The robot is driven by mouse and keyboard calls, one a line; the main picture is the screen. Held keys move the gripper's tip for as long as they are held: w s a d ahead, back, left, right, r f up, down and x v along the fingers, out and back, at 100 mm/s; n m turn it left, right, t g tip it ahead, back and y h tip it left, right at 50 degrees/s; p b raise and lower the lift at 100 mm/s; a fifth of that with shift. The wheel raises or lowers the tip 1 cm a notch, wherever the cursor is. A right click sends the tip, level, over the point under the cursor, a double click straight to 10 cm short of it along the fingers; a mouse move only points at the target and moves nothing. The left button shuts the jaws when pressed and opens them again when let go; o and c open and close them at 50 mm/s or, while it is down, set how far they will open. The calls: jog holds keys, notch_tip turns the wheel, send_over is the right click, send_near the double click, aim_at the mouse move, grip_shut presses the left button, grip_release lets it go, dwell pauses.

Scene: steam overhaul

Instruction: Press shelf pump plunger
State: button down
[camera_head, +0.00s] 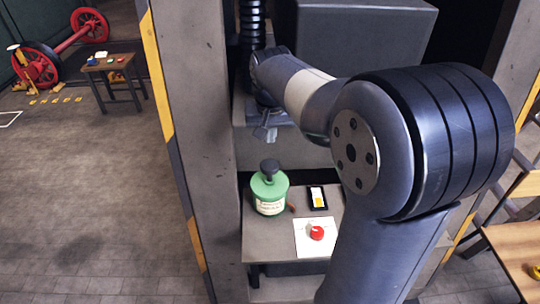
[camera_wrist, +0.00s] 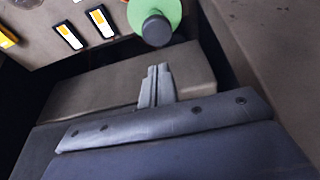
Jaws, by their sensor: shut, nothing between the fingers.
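The shelf pump (camera_head: 270,194) is a green, labelled, bottle-like body standing upright on a small grey shelf. Its plunger (camera_head: 269,168) is a dark round knob standing up from the top. My gripper (camera_head: 265,136) is shut and empty, farther back and above the pump in the head view, apart from the plunger. In the wrist view the dark plunger knob (camera_wrist: 157,30) and part of the green pump top (camera_wrist: 135,10) show at the upper edge. The shut fingertips (camera_wrist: 158,69) are just below the knob in that picture, with a gap between.
On the shelf (camera_head: 256,248) are a dark-framed yellow-and-white indicator (camera_head: 317,198) and a red button (camera_head: 317,233) on a white plate. A grey post (camera_head: 192,120) stands left of the shelf. A grey block (camera_head: 262,150) is behind it. Open floor lies farther left.

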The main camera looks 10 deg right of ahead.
aim_at(270, 166)
jog(key=x, duration=0.6)
jog(key=s+p+x, duration=0.1)
jog(key=x, duration=0.2)
jog(key=shift+a+f, duration=0.1)
jog(key=shift+f, duration=0.1)
jog(key=shift+s+f, duration=0.1)
jog(key=shift+f, duration=0.05)
notch_tip(270, 166, down, 4)
jog(key=b, duration=0.3)
jog(key=shift+s, duration=0.1)
jog(key=shift+r, duration=0.25)
notch_tip(270, 166, up, 5)
jog(key=p, duration=0.4)
jog(key=b+v, duration=0.1)
jog(key=v, duration=0.8)
jog(key=shift+r+b, duration=0.15)
jog(key=shift+b, duration=0.25)
